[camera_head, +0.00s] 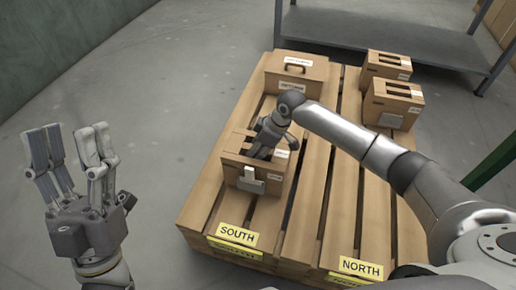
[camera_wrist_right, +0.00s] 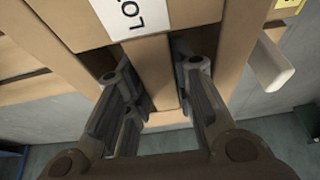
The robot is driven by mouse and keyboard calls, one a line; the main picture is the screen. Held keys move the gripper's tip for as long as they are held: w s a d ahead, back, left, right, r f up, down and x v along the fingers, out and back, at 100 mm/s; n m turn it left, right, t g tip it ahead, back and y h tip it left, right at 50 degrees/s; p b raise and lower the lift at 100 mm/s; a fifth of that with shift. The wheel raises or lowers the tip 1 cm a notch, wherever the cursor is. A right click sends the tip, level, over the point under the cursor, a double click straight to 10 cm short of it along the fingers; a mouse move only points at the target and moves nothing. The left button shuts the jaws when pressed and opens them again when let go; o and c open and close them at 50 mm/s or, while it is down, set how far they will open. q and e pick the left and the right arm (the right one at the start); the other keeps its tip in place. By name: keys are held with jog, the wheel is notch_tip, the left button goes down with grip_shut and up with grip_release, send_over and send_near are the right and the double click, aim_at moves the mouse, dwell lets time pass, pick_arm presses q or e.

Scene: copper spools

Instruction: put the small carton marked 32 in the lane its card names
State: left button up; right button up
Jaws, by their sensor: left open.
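A small open-topped carton (camera_head: 231,175) stands near the front of the pallet's left lane, by the yellow SOUTH sign (camera_head: 237,234). A pale card (camera_head: 251,182) is on its front; I cannot read it or any number. My right gripper (camera_head: 262,148) points down into this carton's top. In the right wrist view, its fingers (camera_wrist_right: 155,85) stand either side of a cardboard strip (camera_wrist_right: 155,62); whether they press on it is unclear. A white label starting "LO" (camera_wrist_right: 130,14) lies above. My left gripper (camera_head: 72,160) is open and empty, left of the pallet.
A larger carton (camera_head: 312,72) stands behind in the left lane. Two cartons (camera_head: 379,105) (camera_head: 373,66) stand at the back of the right lane. The yellow NORTH sign (camera_head: 360,267) marks that lane's front, where slats are bare. A metal shelf (camera_head: 390,35) stands behind.

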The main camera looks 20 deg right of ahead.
jog(key=o, duration=0.4)
